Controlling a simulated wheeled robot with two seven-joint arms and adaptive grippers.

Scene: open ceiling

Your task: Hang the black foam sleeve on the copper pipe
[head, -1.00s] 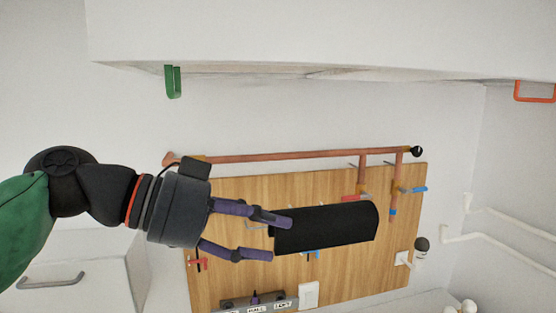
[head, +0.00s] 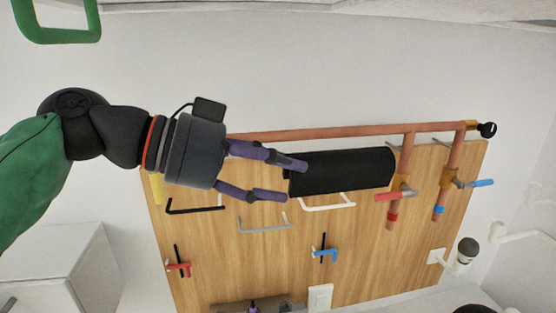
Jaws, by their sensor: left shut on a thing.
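The black foam sleeve (head: 345,171) is a dark cylinder lying nearly level in the head view. My left gripper (head: 295,180) comes in from the left and is shut on the sleeve's left end. The copper pipe (head: 340,132) runs across the top of the wooden board, with two branches dropping at its right. In the picture the sleeve is just below the horizontal pipe and left of the branches. I cannot tell how far in front of the pipe it is. The gripper body hides the pipe's left end. My right gripper is not in view.
The wooden board (head: 370,255) carries a red-handled valve (head: 395,196), a blue-handled valve (head: 475,183) and several wall hooks, including a white one (head: 327,203). A green handle (head: 57,35) is at upper left. A white cabinet (head: 65,265) stands at lower left. White pipes are at right.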

